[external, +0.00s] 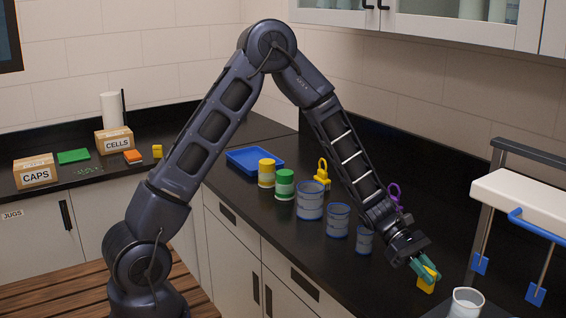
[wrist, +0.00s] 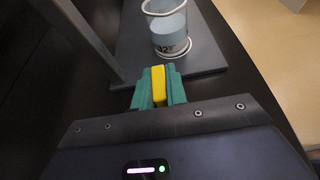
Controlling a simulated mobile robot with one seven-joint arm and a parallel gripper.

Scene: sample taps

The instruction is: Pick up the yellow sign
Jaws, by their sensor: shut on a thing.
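The yellow sign (external: 427,281) is between the teal fingers of my gripper (external: 424,270), at the right end of the dark counter. In the wrist view the yellow sign (wrist: 158,85) shows as a narrow upright strip, with a teal finger of my gripper (wrist: 159,92) pressed on each side. My gripper is shut on it. The fingers cover part of its faces, and no marking on it can be read. I cannot tell whether its lower edge touches the counter.
A clear beaker (external: 466,303) stands just right of my gripper; in the wrist view a beaker with liquid (wrist: 168,35) is ahead on a grey plate (wrist: 205,62). Blue-banded containers (external: 310,200) stand left, with green (external: 285,184) and yellow (external: 266,172) jars. A white apparatus (external: 520,200) stands right.

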